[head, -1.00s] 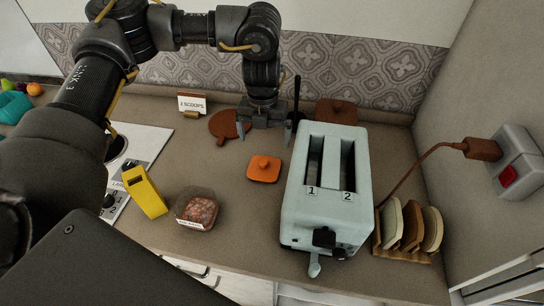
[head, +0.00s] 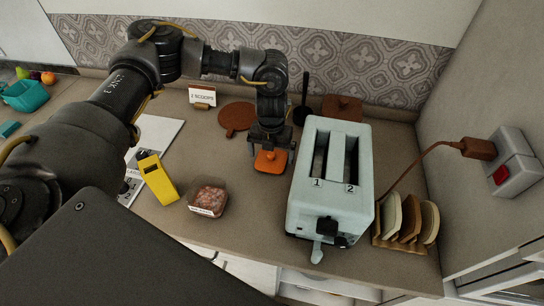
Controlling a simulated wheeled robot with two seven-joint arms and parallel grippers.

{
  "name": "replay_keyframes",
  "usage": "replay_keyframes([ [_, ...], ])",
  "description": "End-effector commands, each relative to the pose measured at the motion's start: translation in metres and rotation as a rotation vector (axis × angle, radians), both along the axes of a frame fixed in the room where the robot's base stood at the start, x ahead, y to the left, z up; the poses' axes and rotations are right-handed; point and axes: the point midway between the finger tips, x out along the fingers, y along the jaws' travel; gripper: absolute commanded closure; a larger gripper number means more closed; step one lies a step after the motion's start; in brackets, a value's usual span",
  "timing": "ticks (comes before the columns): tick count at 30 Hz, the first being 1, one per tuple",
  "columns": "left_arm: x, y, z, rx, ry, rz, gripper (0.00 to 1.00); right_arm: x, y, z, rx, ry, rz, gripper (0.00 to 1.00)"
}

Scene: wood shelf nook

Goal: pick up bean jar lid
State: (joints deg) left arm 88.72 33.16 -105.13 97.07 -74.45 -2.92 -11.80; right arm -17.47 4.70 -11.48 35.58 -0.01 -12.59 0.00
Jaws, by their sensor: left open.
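An orange lid (head: 271,167) with a small knob on top lies on the brown counter, left of the toaster. My left gripper (head: 270,157) points down right over the lid. Its jaws are open, with a finger on each side of the knob area; I cannot tell whether they touch it. The gripper hides the far part of the lid. A small open jar (head: 208,199) with reddish-brown contents and a white label stands to the left and nearer. My right gripper is not in view.
A pale blue two-slot toaster (head: 333,185) stands close on the right. A toast rack (head: 405,244) is beyond it. A yellow object (head: 158,180), a "2 SCOOPS" card (head: 202,96) and a round brown board (head: 236,117) are left. The counter before the lid is clear.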

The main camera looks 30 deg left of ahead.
Motion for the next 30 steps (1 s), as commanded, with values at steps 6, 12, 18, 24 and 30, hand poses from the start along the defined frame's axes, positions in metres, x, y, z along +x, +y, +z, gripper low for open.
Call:
replay_keyframes([
  [6, 0.0, 0.001, -0.014, 0.0, -0.001, 0.0, 0.01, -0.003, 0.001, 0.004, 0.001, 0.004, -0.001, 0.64],
  [12, 0.0, 0.0, -0.014, 0.0, -0.001, 0.0, 0.05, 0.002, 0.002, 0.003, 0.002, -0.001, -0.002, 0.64],
  [18, 0.0, 0.0, -0.014, 0.0, -0.001, 0.0, 0.31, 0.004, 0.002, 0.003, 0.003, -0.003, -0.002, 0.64],
  [24, 0.0, 0.0, -0.014, 0.0, -0.001, 0.0, 0.37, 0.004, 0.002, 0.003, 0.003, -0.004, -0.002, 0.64],
  [30, 0.001, 0.0, -0.003, -0.001, -0.003, -0.001, 0.37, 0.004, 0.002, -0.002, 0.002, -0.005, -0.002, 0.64],
])
